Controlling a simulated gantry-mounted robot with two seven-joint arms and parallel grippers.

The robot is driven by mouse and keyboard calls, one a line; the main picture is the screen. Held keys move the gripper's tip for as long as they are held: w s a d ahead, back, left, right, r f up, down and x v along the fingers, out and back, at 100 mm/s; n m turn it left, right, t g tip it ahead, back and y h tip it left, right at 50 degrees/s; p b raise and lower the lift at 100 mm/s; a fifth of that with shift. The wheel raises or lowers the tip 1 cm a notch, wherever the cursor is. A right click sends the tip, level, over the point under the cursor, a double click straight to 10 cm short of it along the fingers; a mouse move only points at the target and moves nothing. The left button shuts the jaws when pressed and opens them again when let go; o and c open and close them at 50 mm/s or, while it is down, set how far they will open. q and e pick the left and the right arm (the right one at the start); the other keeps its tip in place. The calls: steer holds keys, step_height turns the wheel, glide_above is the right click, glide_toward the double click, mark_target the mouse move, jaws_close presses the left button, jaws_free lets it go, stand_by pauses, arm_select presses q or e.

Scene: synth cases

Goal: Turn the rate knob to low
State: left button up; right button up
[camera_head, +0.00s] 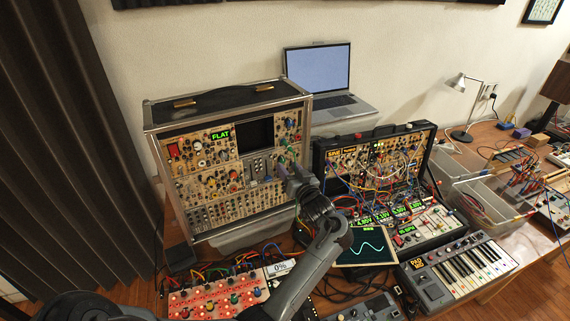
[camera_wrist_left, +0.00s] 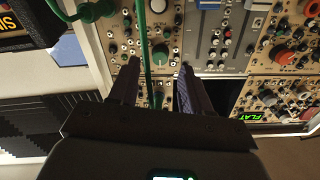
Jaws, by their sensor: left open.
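A tall modular synth case (camera_head: 222,209) stands left of centre, its panel full of knobs, jacks and sliders. My left gripper (camera_head: 288,172) is at the right side of this panel. In the left wrist view the gripper (camera_wrist_left: 158,66) is open, with one dark finger on each side. A large green knob (camera_wrist_left: 160,55) shows between and just beyond the fingertips; contact cannot be told. No label naming the rate knob is readable. My right gripper is not in view.
A green cable (camera_wrist_left: 143,30) crosses the panel close beside the knob. A second case (camera_head: 375,160) with many patch cables stands to the right. A scope screen (camera_head: 366,247), a keyboard (camera_head: 462,268) and a red box of knobs (camera_head: 218,297) crowd the table front.

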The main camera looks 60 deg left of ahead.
mark_target(283, 161)
arm_select(q)
steer(key=shift+w+a, duration=0.2)
steer(key=shift+a, duration=1.6)
jaws_close()
